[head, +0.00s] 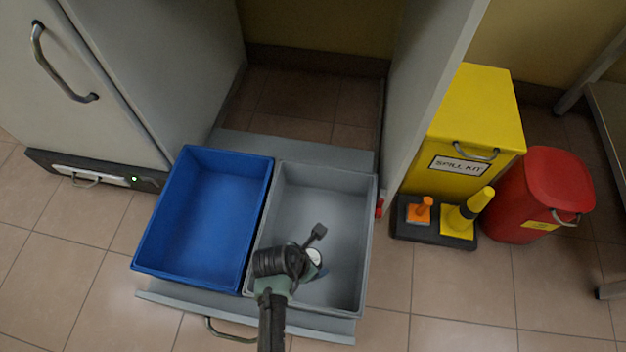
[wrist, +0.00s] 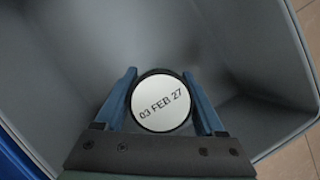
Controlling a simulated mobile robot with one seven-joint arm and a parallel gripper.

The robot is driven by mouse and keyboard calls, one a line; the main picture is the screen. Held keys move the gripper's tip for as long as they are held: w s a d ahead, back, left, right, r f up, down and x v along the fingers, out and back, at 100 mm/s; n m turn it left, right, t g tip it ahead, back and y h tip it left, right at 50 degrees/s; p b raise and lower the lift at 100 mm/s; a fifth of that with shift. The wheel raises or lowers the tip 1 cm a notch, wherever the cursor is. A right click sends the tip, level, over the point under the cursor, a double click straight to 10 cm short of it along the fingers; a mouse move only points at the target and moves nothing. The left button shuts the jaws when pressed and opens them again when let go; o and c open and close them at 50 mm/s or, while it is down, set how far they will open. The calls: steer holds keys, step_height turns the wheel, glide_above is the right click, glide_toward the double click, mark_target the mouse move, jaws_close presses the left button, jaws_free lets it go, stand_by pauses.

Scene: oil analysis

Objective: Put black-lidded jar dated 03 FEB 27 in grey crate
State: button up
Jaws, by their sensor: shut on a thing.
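The jar (wrist: 160,103) shows in the wrist view from above, with a white round label reading 03 FEB 27 and a black rim around it. My gripper (wrist: 160,106) is shut on the jar, one blue finger on each side. In the head view the jar's white top (head: 314,256) is partly hidden by my gripper (head: 318,268). The jar is over or inside the grey crate (head: 369,215); I cannot tell whether it touches the crate floor. The grey crate also fills most of the wrist view (wrist: 250,50) and looks otherwise empty.
A blue crate (head: 208,215), empty, stands directly left of the grey crate. Both sit on a pulled-out drawer (head: 330,330) between grey cabinet walls.

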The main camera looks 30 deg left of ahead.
step_height(320, 180, down, 3)
steer(key=shift+f+b, duration=0.1)
steer(key=shift+b, duration=0.95)
steer(key=o, duration=1.5)
steer(key=shift+o, duration=0.2)
steer(key=p+v, duration=0.9)
steer(key=v, duration=0.3)
